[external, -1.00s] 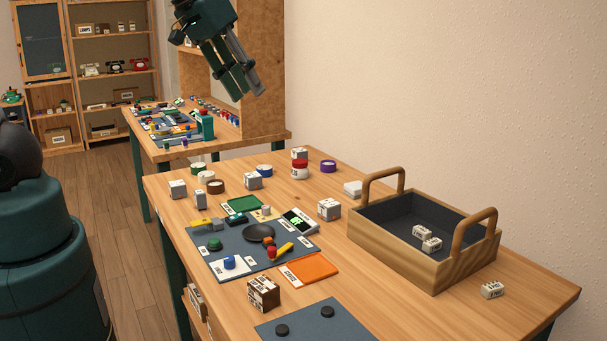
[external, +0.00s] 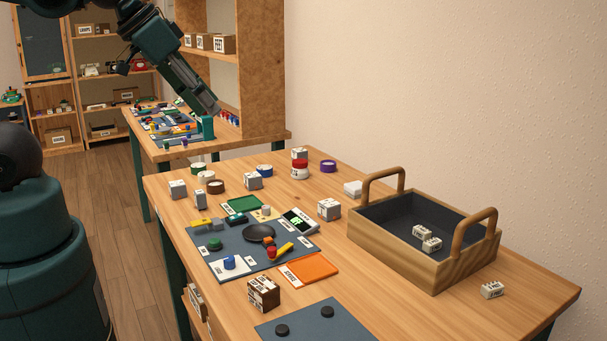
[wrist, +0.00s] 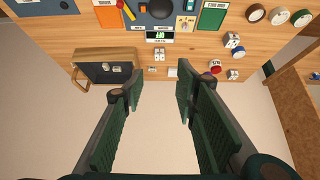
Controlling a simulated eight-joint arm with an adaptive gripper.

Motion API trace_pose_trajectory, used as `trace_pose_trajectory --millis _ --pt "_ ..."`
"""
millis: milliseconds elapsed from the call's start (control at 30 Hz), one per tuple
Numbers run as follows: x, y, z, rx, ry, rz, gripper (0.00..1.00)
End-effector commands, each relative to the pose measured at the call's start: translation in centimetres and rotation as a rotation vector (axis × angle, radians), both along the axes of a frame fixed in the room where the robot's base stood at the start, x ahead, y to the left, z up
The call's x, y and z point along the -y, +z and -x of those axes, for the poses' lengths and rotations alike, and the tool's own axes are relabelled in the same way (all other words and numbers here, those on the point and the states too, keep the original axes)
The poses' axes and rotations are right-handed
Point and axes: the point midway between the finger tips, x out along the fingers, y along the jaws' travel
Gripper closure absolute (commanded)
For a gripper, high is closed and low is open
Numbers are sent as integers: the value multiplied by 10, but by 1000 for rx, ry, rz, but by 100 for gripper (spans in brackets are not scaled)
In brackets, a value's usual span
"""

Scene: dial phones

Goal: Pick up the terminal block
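Two small white blocks with dark marks, which look like terminal blocks (external: 431,244), lie in the wooden tray (external: 397,255). A similar white block (external: 492,290) lies on the table to the right of the tray. In the wrist view the small blocks (wrist: 116,69) show in the tray (wrist: 107,82) at left. My gripper (external: 211,108) is high and far from them, at upper left in the external view, its fingers pointing down and right. In the wrist view my gripper (wrist: 157,84) is open with nothing between the fingers.
The tray has two raised handles (external: 473,230). White labelled cubes (external: 329,209) and tape rolls (external: 328,166) stand behind. A wall runs along the right.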

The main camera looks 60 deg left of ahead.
Motion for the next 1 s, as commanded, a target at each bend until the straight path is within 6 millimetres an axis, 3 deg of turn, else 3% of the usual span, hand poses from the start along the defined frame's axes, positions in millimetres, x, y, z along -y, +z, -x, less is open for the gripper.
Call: trace_pose_trajectory --millis 567,1000 --pt "0 2 -5 -7 -11 -8 67" --pt "2 18 -49 -68 -144 -94 67"
